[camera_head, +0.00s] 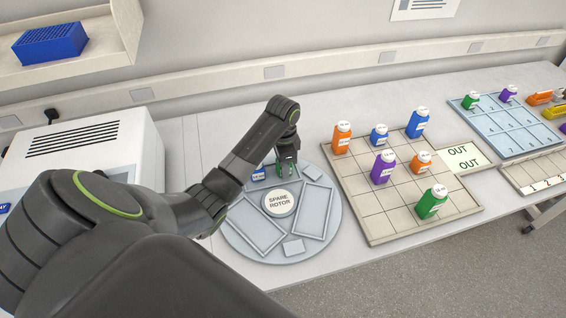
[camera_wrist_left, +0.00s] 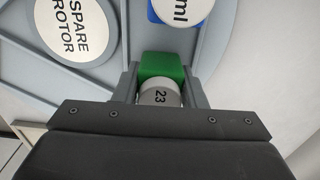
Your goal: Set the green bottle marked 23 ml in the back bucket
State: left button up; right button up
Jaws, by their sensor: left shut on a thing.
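My left gripper (camera_head: 287,168) is over the back of the round grey spare rotor (camera_head: 240,248). It is shut on the green bottle (camera_head: 285,157). In the left wrist view the fingers (camera_wrist_left: 162,78) clasp the green bottle (camera_wrist_left: 162,64) from both sides, and its white cap reads 23. The bottle's lower end and the back bucket are hidden, so I cannot tell whether the bottle touches it. A blue bottle (camera_head: 259,173) stands on the rotor just left of the gripper; its white cap (camera_wrist_left: 180,10) also shows in the left wrist view. My right gripper is out of view.
Right of the rotor, a gridded beige board (camera_head: 390,222) holds several orange, blue, purple and green bottles (camera_head: 432,203). Beyond it are an OUT card (camera_head: 462,157) and a blue-grey tray (camera_head: 510,130). A white machine (camera_head: 85,145) stands on the left.

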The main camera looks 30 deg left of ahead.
pick_arm(q)
jog(key=shift+f, duration=0.1)
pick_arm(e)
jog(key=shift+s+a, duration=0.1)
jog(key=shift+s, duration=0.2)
pick_arm(q)
jog(key=o, duration=1)
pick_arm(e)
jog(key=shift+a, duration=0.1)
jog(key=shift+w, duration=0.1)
pick_arm(q)
jog(key=shift+r, duration=0.25)
notch_tip(320, 180, up, 5)
jog(key=shift+r, duration=0.1)
notch_tip(320, 180, up, 5)
jog(key=p, duration=0.5)
jog(key=shift+p, duration=0.3)
jog(key=shift+r+p, duration=0.8)
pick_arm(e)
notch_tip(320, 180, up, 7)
pick_arm(q)
jog(key=shift+f, duration=0.1)
